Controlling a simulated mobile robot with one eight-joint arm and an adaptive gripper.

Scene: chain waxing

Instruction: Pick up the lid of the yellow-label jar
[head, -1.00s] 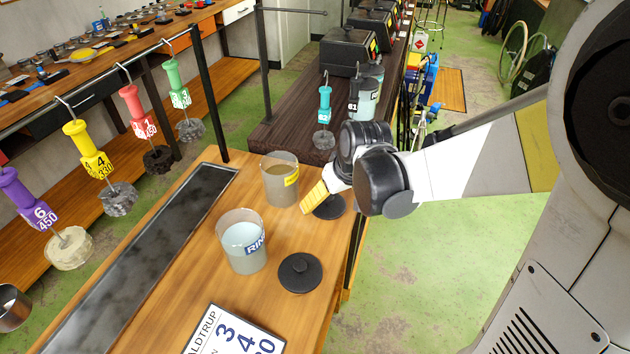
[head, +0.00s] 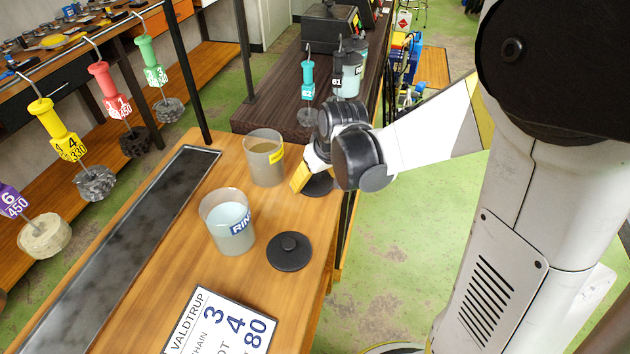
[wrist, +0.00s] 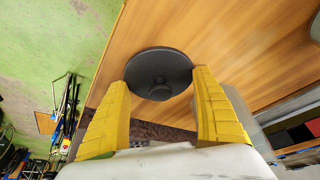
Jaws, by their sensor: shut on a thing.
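The yellow-label jar (head: 258,172) is a clear open jar with murky contents, standing upright on the wooden table. Its dark round lid (head: 319,186) is just right of it, partly hidden behind my gripper (head: 301,178).
A jar with a blue label (head: 226,232) and a second dark lid (head: 290,253) stand nearer on the table. A white number sign (head: 222,324) lies in front. A dark inset strip (head: 120,250) runs along the left. Several coloured hanging tags (head: 57,130) are further left.

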